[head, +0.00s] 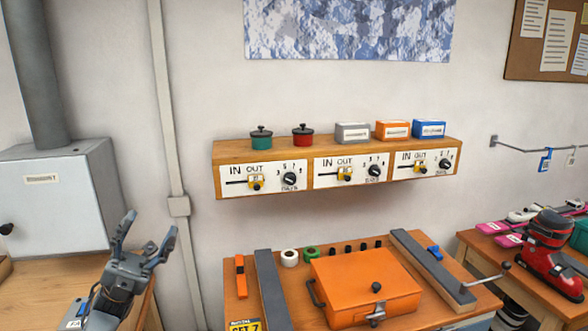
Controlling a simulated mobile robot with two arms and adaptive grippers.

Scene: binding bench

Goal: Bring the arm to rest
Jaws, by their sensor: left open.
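My left gripper (149,227) is at the lower left of the head view, pointing up. Its two fingers are spread and nothing is between them. It is in front of the grey metal box and the left wooden bench, to the left of the binding bench. It appears apart from the things around it. My right gripper is not in view.
The binding bench (238,313) holds an orange lidded box (365,283) between two grey bars. A wall shelf (230,152) with sliders and knobs carries pots and small boxes. A grey metal box (55,205) stands left. A red device (549,255) stands right.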

